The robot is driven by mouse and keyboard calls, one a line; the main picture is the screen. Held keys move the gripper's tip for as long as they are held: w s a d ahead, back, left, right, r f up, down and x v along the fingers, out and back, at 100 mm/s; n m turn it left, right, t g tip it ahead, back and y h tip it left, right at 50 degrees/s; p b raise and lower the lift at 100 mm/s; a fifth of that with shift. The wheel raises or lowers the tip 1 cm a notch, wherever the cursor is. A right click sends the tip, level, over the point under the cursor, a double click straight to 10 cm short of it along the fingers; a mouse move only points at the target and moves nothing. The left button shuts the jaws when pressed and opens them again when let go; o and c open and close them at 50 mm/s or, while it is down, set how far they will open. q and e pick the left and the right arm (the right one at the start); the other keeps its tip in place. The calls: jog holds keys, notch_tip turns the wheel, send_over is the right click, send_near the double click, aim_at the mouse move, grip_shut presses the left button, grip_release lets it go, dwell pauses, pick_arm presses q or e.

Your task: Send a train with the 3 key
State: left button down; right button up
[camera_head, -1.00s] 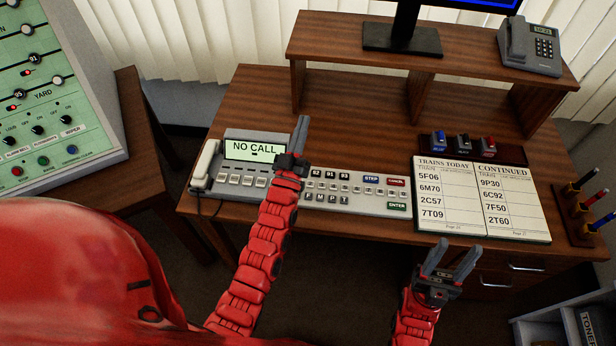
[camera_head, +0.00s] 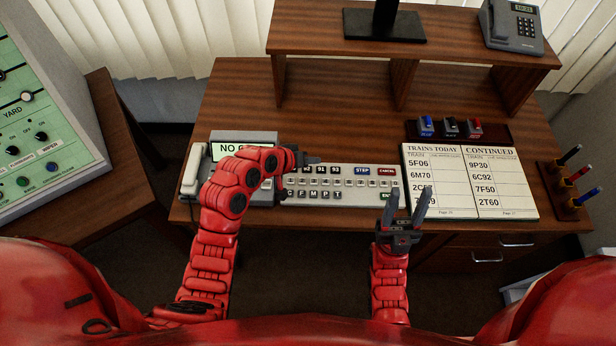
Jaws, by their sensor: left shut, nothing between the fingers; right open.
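The grey key panel (camera_head: 362,197) lies along the front of the desk, with rows of small keys and labelled STEP, CANCEL and partly hidden ENTER keys. I cannot read which small key is the 3. My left gripper (camera_head: 314,160) is shut and empty, at the panel's upper row near keys marked 92, 91 and 93. I cannot tell whether it touches a key. My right gripper (camera_head: 408,192) is open and empty, pointing up in front of the train book's lower left corner.
The open train book (camera_head: 509,198) lies right of the panel, with a blue, black and red stamp rack (camera_head: 451,129) behind it. A pen holder (camera_head: 558,199) is at the right edge. A raised shelf (camera_head: 340,52) carries a monitor stand and a telephone (camera_head: 514,25). A green control panel (camera_head: 45,150) stands left.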

aim_at(312, 184)
pick_arm(q)
jog(key=shift+f, duration=0.1)
dwell(0.3)
jog(key=shift+f+b, duration=2.7)
jog(key=shift+f, duration=1.6)
jog(key=shift+f+b, duration=0.35)
jog(key=shift+f, duration=0.05)
jog(key=shift+f+b, duration=0.35)
jog(key=shift+r, duration=0.1)
jog(key=shift+r+p, duration=0.45)
jog(key=shift+r, duration=0.3)
